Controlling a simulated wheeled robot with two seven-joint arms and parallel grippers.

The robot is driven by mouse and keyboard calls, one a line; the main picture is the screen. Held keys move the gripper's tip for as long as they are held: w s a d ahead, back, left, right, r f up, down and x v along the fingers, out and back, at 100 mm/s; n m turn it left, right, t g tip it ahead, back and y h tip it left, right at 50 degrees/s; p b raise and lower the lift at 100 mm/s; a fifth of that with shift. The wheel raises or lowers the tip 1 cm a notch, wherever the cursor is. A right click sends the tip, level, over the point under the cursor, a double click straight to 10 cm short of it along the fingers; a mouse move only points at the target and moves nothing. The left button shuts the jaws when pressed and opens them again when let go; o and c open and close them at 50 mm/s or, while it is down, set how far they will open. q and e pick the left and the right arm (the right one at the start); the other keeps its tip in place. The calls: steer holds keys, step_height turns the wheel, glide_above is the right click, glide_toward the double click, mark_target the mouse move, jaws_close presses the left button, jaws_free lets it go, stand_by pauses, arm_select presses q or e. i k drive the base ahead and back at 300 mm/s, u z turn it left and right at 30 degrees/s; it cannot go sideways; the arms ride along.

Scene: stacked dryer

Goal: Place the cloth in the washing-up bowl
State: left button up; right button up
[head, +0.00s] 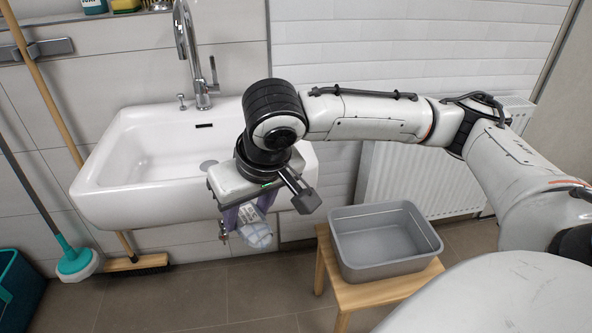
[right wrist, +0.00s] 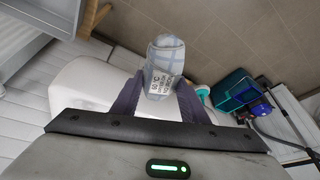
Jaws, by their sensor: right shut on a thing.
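The cloth (head: 257,236) is pale with blue checks and hangs below my right gripper (head: 240,218), in front of the sink. In the right wrist view the cloth (right wrist: 165,62) shows a printed white label and sits between the two purple fingers of the right gripper (right wrist: 158,90), which is shut on it. The washing-up bowl (head: 385,267) is a grey rectangular tub, empty, to the right of the gripper and apart from the cloth. A corner of the bowl (right wrist: 62,22) shows at the upper left of the right wrist view. My left gripper is not in view.
The bowl stands on a small wooden stool (head: 378,296). The white sink (head: 130,205) with a chrome tap (head: 190,50) is on the wall behind the gripper. A broom (head: 140,263), a teal-headed tool (head: 75,262) and a teal bucket (head: 15,290) stand at left.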

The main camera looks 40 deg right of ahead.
mark_target(376, 252)
steer(key=u, duration=2.15)
steer(key=k, duration=1.45)
steer(key=z, duration=2.2)
steer(key=i, duration=0.5)
steer(key=u, duration=0.05)
